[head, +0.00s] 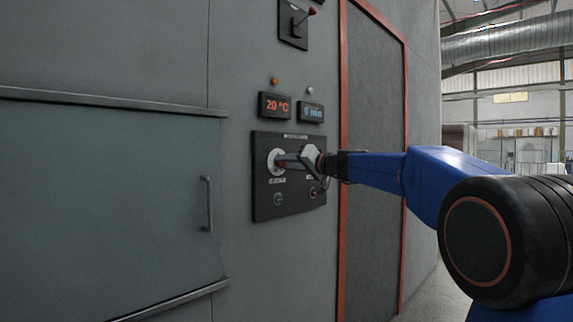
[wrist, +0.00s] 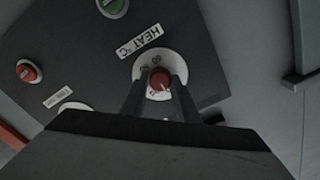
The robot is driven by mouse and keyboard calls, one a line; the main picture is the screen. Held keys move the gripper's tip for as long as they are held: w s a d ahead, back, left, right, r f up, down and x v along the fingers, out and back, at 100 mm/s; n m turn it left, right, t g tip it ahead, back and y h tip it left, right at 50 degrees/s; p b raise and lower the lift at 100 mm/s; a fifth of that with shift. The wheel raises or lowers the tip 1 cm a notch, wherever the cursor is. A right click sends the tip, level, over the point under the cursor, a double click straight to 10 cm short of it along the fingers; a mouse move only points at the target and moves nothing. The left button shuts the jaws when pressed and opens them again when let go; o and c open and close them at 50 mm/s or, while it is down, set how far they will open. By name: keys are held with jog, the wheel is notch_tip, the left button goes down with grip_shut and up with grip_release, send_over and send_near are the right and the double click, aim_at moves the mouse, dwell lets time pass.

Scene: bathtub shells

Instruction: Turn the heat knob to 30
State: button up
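The heat knob is a small red knob (wrist: 160,79) on a white round dial (wrist: 163,58), beside a "HEAT °C" label (wrist: 140,40) in the wrist view. In the head view the white dial (head: 275,161) sits at the left of the dark control panel (head: 289,205), and the knob is mostly hidden by my gripper (head: 284,161). The wrist view shows my gripper's two dark fingers (wrist: 160,88) on either side of the knob, with a small gap to it. The knob's exact pointer reading is not legible. The heat display (head: 275,105) reads 20 °C.
A second display (head: 311,112) is right of the first. A green button (head: 278,199) and a red button (head: 314,193) are low on the panel; a second dial (wrist: 75,107) is partly hidden. A lever switch (head: 297,22) is above. A door handle (head: 207,204) juts out left.

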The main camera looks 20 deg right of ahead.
jog(key=shift+m, duration=0.3)
jog(key=m, duration=0.9)
dwell(0.3)
jog(key=shift+f, duration=0.1)
dwell(0.4)
jog(key=o, duration=1.1)
jog(key=shift+c, duration=0.2)
jog(key=shift+s+d, duration=0.1)
jog(key=v, duration=1.7)
